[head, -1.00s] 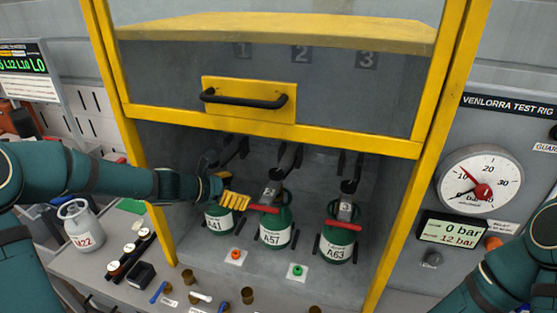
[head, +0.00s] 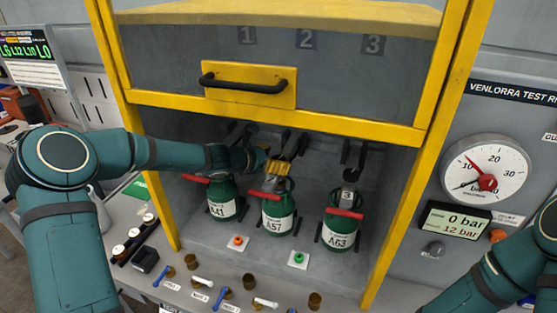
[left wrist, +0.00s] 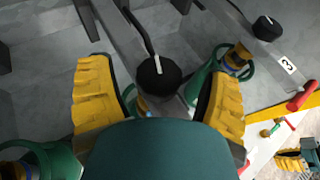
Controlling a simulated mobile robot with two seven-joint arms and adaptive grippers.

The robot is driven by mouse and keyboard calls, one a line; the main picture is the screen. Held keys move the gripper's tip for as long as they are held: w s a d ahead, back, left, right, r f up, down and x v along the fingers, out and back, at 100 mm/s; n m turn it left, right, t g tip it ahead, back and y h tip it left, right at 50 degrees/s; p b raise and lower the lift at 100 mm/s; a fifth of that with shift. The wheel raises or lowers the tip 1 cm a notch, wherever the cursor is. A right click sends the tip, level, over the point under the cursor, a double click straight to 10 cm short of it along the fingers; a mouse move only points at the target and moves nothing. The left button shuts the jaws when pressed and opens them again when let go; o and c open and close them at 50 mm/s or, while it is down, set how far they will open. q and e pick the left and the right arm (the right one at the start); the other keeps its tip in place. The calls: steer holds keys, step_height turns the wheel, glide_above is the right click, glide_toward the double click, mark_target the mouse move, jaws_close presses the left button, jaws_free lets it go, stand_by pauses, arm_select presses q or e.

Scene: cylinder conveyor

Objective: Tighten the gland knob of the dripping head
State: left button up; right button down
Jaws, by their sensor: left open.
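Three green cylinders stand in a row in the yellow-framed enclosure: A41 (head: 222,203), A57 (head: 277,217) and A63 (head: 340,233). Another black knob (left wrist: 266,27) lies to the right, near a label 3. I cannot make out a drip.
The raised yellow-framed guard (head: 260,131) with its black handle (head: 245,86) is above my left arm. The gauge (head: 487,172) is at right, with a display (head: 455,222) reading 0 bar and 12 bar. Small tools and brass parts lie in front.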

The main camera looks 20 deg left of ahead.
arm_select(q)
steer(key=shift+w+d+f, duration=0.25)
steer(key=shift+w+d, duration=0.05)
steer(key=shift+w, duration=0.1)
